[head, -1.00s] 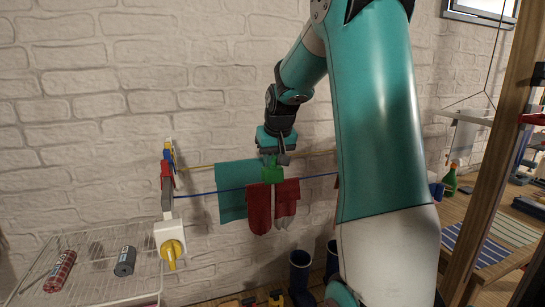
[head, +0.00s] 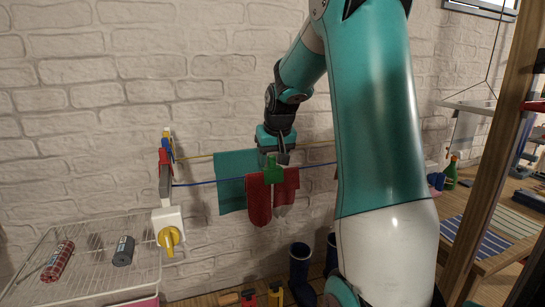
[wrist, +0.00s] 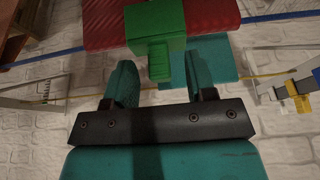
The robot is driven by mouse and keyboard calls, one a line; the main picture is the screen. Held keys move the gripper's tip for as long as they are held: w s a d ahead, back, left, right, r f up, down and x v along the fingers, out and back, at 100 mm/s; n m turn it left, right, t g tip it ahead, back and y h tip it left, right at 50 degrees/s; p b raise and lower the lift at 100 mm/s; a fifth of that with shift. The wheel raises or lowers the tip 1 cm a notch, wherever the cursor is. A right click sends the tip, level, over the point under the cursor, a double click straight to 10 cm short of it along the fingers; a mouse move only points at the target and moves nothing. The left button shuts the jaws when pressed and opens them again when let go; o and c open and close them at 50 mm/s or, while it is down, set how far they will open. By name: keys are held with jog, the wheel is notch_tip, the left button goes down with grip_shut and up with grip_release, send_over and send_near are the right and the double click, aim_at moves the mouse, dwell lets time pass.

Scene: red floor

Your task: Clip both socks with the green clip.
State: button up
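Two red socks hang side by side on the blue line, the left one (head: 258,205) longer than the right one (head: 287,188), which has a pale tip. The green clip (head: 273,173) sits at their tops, where they meet; whether it grips both I cannot tell. In the wrist view the clip (wrist: 158,30) lies across the red cloth (wrist: 105,30), its narrow handle toward me. My gripper (wrist: 160,80) is open, its fingers apart on either side of the handle's line, with visible gaps to the clip. In the head view my gripper (head: 283,152) is right above the clip.
A teal cloth (head: 230,185) hangs behind the socks near a yellow line. A post with red, blue and yellow clips (head: 166,160) stands left, above a wire rack (head: 85,265). Boots (head: 300,265) stand below. A wooden post (head: 500,150) stands right.

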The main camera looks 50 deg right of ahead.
jog(key=b+v, duration=0.3)
jog(key=v, duration=1.4)
jog(key=shift+r, duration=0.2)
jog(key=a+f+n+y, duration=0.25)
jog(key=a+f, duration=0.25)
jog(key=a, duration=0.6)
jog(key=a+f+n+y, duration=0.1)
jog(key=a+f+n, duration=0.35)
jog(key=a, duration=0.55)
jog(key=s+a+f+n+g+y, duration=0.1)
jog(key=s+a+f+n+g, duration=0.1)
jog(key=s+a+f, duration=0.3)
jog(key=s+a+f+n+g+y+b, duration=0.1)
jog(key=s+a+f+n, duration=0.3)
jog(key=s+a, duration=0.6)
notch_tip(320, 180, down, 2)
jog(key=shift+a+g+y, duration=0.4)
jog(key=shift+a+y, duration=0.15)
jog(key=shift+a, duration=0.5)
